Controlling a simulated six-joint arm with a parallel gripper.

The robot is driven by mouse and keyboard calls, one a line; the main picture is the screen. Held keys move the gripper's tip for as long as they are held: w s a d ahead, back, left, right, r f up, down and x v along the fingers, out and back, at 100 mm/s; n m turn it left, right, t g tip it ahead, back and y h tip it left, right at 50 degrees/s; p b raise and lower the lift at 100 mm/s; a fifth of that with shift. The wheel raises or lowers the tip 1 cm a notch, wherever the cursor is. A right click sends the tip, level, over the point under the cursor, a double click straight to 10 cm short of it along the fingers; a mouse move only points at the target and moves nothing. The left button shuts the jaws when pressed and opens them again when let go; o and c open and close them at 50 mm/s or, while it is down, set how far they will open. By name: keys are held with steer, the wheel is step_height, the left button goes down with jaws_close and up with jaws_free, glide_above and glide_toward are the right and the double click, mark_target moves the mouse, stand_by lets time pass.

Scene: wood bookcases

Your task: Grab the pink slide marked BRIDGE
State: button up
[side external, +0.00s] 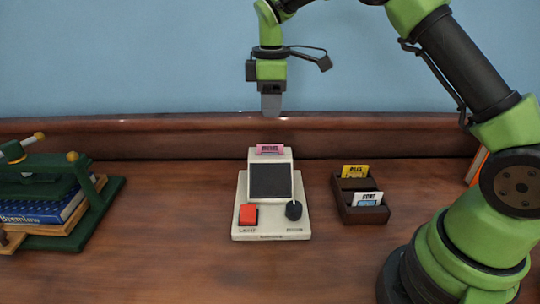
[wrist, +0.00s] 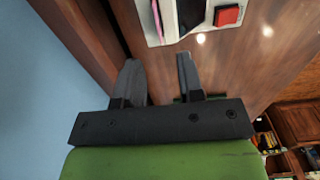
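The pink slide (side external: 270,149) stands upright in the top of the cream slide viewer (side external: 242,213). The dark print on it is too small to read surely. My gripper (side external: 271,104) hangs above and behind the slide, clear of it, pointing down. In the wrist view my gripper (wrist: 158,62) has its two fingers apart with nothing between them. The pink slide (wrist: 157,20) shows there as a thin strip near the top edge, beyond the fingertips. The viewer (wrist: 172,31) is cut off by that edge.
The viewer has a dark screen, a red switch (side external: 248,214) and a black knob (side external: 293,210). Right of it, a brown holder (side external: 361,214) carries a yellow slide (side external: 355,171) and a white-blue slide (side external: 368,199). A green book press (side external: 98,200) stands left. A wooden ledge (side external: 200,137) runs behind.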

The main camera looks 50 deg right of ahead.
mark_target(262, 149)
steer(key=f, duration=0.9)
steer(key=shift+w+d+f, duration=0.1)
steer(key=shift+w+f, duration=0.1)
steer(key=shift+f, duration=0.15)
jaws_close()
